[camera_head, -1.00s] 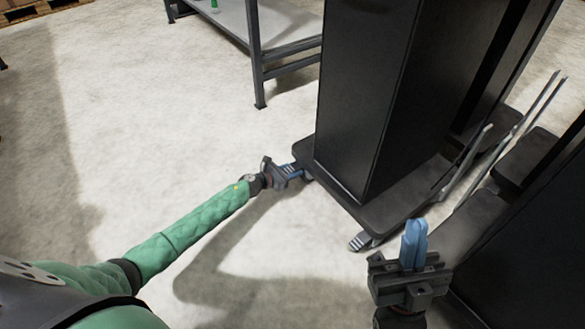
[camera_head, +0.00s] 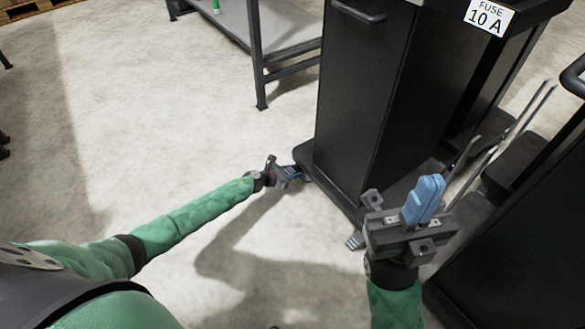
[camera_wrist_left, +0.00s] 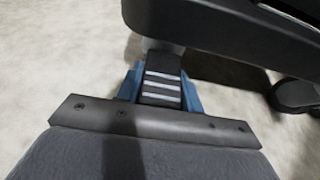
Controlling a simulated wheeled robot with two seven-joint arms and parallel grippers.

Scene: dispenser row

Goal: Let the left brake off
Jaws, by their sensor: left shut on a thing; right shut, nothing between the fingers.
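The black dispenser (camera_head: 345,95) stands on a dark base with wheels. The left brake pedal (camera_wrist_left: 161,88), dark with pale stripes, sticks out from under the base edge in the left wrist view. My left gripper (camera_head: 293,175) is low by the base's left corner. Its blue fingers lie on both sides of the pedal and are shut on it. Another striped pedal (camera_head: 355,240) shows at the base's near corner, partly behind my right gripper. My right gripper (camera_head: 428,190) is shut and empty, its blue fingers pointing up, in front of the dispenser.
A "FUSE 10 A" label (camera_head: 489,16) is at the top right of the dispenser. Another black unit (camera_head: 515,225) stands at the right. A grey metal table (camera_head: 262,52) is behind. The pale floor (camera_head: 130,130) at left is clear.

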